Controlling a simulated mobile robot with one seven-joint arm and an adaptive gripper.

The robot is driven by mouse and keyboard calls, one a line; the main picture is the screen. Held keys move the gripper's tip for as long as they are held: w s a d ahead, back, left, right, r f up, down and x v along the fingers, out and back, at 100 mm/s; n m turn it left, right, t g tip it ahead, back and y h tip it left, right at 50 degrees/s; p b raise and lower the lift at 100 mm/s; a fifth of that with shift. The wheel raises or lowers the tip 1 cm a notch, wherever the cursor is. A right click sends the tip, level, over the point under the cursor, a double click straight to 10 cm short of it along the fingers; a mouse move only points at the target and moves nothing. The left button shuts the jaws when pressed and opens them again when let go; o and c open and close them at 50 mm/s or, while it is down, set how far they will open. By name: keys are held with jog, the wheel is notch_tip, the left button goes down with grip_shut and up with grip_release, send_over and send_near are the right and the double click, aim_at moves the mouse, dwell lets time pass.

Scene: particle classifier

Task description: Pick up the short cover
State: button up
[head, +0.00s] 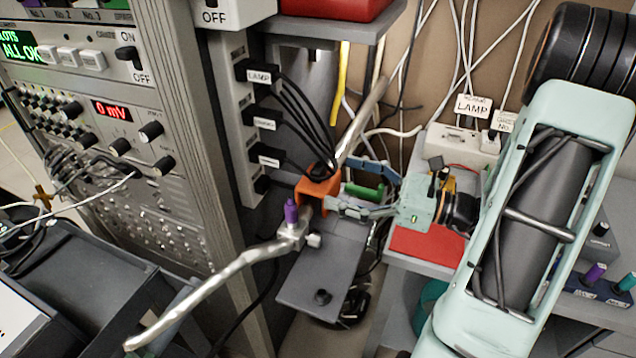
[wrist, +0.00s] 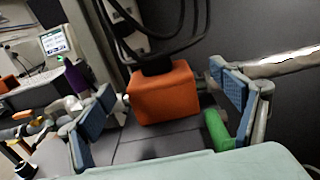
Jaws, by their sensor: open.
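No part is labelled as the short cover; the orange box-shaped piece (head: 312,190) is the likeliest match, but I cannot be sure. It sits above a grey shelf plate, with a black top and dark cables rising from it. In the wrist view the orange piece (wrist: 165,93) is between the blue-padded fingers of my gripper (wrist: 163,84). Gaps show on both sides of it. In the head view my gripper (head: 340,183) is open and reaches in from the right, with its near finger close to the orange piece. Its far side is hidden.
A bent metal rod with a purple knob (head: 291,212) stands left of the orange piece. A green cylinder (wrist: 216,130) lies near the right finger. Labelled plugs (head: 265,123) and hanging cables crowd above. The instrument rack (head: 110,120) is left; a red block (head: 428,242) lies below my wrist.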

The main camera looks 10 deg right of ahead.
aim_at(324, 176)
jog(key=x, duration=0.5)
jog(key=shift+a+r, duration=0.15)
jog(key=shift+a, duration=0.15)
jog(key=c, duration=1.2)
jog(key=shift+c, duration=0.7)
jog(key=shift+d+r, duration=0.1)
